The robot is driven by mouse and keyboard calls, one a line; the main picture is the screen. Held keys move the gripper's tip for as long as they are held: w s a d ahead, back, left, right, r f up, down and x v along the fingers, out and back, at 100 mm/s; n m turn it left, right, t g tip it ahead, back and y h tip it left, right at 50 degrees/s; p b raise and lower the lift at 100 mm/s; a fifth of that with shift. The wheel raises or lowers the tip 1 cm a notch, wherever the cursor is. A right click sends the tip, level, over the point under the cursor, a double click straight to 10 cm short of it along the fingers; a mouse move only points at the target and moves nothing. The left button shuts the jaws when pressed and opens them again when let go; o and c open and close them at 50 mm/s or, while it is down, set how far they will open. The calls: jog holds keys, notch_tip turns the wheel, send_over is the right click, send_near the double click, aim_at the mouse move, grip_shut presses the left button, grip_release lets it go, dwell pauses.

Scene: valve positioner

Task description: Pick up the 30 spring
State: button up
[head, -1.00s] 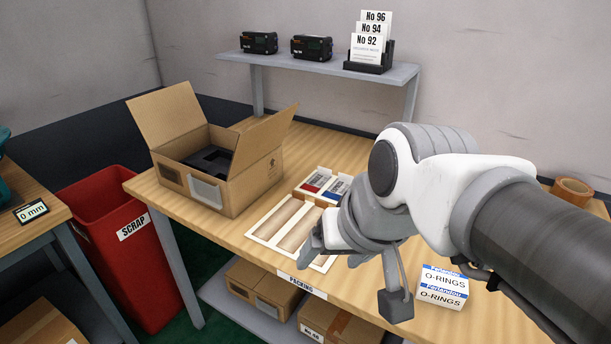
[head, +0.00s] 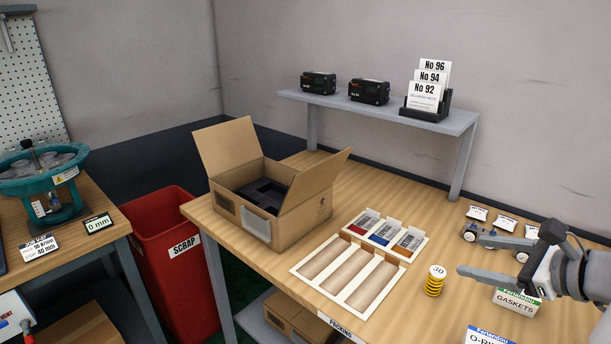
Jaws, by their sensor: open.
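The yellow coil spring (head: 433,287) stands upright on the wooden table, right of the tray with long slots. A round white label on its top appears to read 30. My gripper (head: 470,256) comes in from the right edge in the head view, with its fingers pointing left. The fingers are apart and hold nothing. The near fingertip shows just right of the spring with a gap in the picture; the depth between them is hard to judge.
The slotted tray (head: 347,276) lies left of the spring; its long slots look empty. An open cardboard box (head: 308,209) stands further left. A gaskets box (head: 516,302) sits under my gripper, an O-rings box (head: 487,336) in front. Small labelled parts (head: 505,223) lie behind.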

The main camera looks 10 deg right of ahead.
aim_at(439, 282)
jog(key=s+f+m, duration=0.1)
jog(key=f+m, duration=0.1)
jog(key=f, duration=0.1)
jog(key=s+d+f+m+t+h+b, duration=0.1)
jog(key=f+m, duration=0.1)
jog(key=f, duration=0.1)
jog(key=s+d+f+m+b, duration=0.1)
jog(key=f+m, duration=0.1)
jog(key=f, duration=0.1)
jog(key=shift+f, duration=0.3)
jog(key=b+x, duration=0.1)
jog(key=x, duration=0.2)
jog(key=b+x, duration=0.1)
jog(key=x, duration=0.3)
jog(key=b+x, duration=0.1)
jog(key=x, duration=0.3)
jog(key=shift+w+d+r, duration=0.2)
jog(key=shift+d, duration=0.05)
jog(key=shift+w+d+r+b+x, duration=0.15)
jog(key=shift+b+x, duration=0.2)
jog(key=shift+x, duration=0.65)
jog(key=shift+w+d+r+b+x, duration=0.15)
jog(key=shift+b+x, duration=0.2)
jog(key=shift+x, duration=0.65)
jog(key=shift+r+b+x, duration=0.1)
jog(key=shift+b+x, duration=0.25)
jog(key=shift+x, duration=0.65)
grip_shut()
